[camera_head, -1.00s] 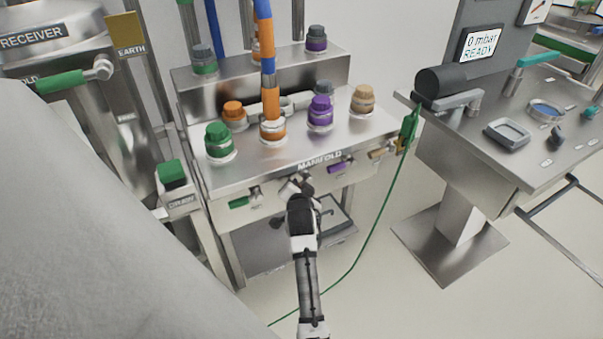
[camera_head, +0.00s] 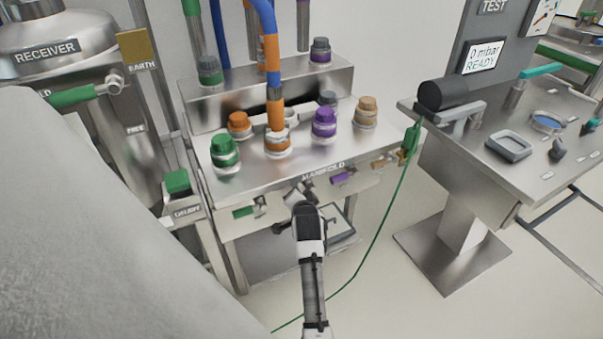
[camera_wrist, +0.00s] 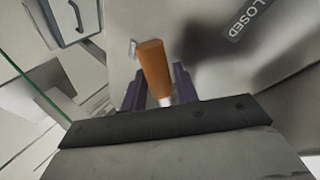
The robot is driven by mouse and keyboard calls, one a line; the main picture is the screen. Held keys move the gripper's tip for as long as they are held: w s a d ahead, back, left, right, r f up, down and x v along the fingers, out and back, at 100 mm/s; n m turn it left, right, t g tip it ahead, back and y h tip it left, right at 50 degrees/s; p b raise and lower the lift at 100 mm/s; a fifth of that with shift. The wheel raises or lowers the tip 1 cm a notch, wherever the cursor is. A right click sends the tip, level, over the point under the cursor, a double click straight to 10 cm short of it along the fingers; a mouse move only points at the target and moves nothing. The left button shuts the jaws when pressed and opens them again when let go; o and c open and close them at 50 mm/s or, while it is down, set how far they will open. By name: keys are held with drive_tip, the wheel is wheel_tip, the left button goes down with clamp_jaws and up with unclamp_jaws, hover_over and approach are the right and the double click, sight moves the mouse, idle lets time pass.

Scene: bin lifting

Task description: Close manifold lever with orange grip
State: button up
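The orange grip (camera_wrist: 155,68) of a manifold lever shows in the wrist view, with a short pale stem at its lower end. It lies between the two dark purple fingers of my gripper (camera_wrist: 158,88), which stand apart on either side with a narrow gap visible at the right. Firm contact cannot be made out. In the head view my gripper (camera_head: 304,208) is at the front panel of the manifold (camera_head: 270,172) and hides the orange grip. A "CLOSED" label (camera_wrist: 248,20) shows on the panel in the wrist view.
A green lever (camera_head: 243,212) is left of my gripper; a purple lever (camera_head: 342,178) and a tan lever (camera_head: 382,163) are to the right. A green cable (camera_head: 385,225) hangs at the right. The test bench (camera_head: 475,165) stands further right.

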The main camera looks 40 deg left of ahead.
drive_tip(key=b+v, duration=0.1)
drive_tip(key=v, duration=1.2)
drive_tip(key=shift+s+d+r+b, duration=0.2)
drive_tip(key=shift+s+d+b, duration=0.05)
drive_tip(key=shift+b, duration=0.15)
